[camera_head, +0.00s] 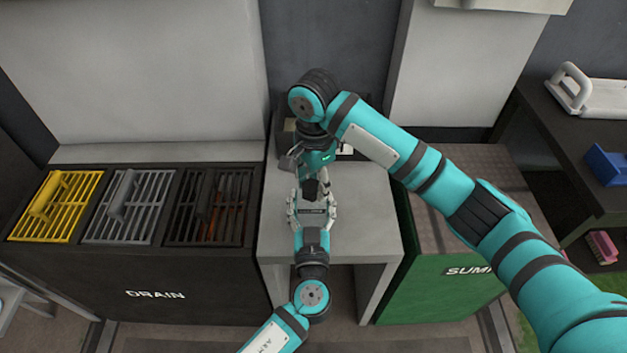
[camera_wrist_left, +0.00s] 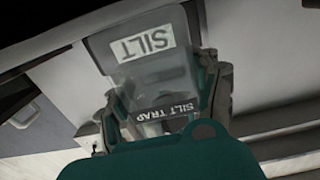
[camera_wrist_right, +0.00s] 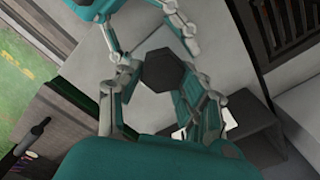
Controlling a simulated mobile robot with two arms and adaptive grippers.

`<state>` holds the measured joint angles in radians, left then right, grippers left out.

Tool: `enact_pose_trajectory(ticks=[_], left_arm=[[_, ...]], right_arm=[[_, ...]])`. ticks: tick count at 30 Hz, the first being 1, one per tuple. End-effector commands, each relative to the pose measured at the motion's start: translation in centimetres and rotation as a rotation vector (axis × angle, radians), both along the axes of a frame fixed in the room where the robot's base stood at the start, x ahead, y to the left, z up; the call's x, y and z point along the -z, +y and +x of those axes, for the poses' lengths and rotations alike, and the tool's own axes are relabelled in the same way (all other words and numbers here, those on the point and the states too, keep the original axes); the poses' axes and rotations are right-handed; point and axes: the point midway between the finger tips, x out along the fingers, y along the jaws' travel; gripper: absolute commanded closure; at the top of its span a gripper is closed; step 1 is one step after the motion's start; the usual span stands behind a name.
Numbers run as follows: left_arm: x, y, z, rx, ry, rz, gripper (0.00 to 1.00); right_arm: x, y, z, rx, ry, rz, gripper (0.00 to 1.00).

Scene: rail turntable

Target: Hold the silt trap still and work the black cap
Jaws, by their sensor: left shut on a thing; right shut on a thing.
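The silt trap (camera_wrist_left: 150,70) is a clear grey box with white SILT and black SILT TRAP labels, seen in the left wrist view. My left gripper (camera_head: 311,198) is shut on it from the front, a finger on each side. The black cap (camera_wrist_right: 167,70) is a dark hexagon in the right wrist view. My right gripper (camera_wrist_right: 158,82) is shut on it, with fingers on both sides. In the head view my right gripper (camera_head: 308,165) comes in just behind the left one, and the two grippers mostly hide trap and cap.
The grey stand (camera_head: 355,215) beneath is mostly bare. The drain box (camera_head: 110,285) with yellow, grey and dark grates is on the left; the green sump box (camera_head: 445,285) is on the right. A dark box (camera_head: 283,135) stands behind. My right arm crosses over the sump.

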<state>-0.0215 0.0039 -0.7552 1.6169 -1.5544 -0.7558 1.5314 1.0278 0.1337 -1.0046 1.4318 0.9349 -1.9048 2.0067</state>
Motion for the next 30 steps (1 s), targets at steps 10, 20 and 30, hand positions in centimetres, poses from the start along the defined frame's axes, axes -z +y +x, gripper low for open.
enact_pose_trajectory(ticks=[10,20,30], left_arm=[[0.12,0.09,0.01,-0.002,0.003,0.001,0.96],[0.16,0.10,0.00,-0.002,0.003,0.001,0.96],[0.20,0.12,0.00,-0.002,0.004,0.002,0.96]], right_arm=[[-0.13,-0.02,-0.06,0.098,0.000,0.001,0.96],[-0.08,0.01,-0.45,0.516,0.003,0.004,0.96],[-0.16,-0.09,-0.44,0.622,0.000,0.000,0.96]])
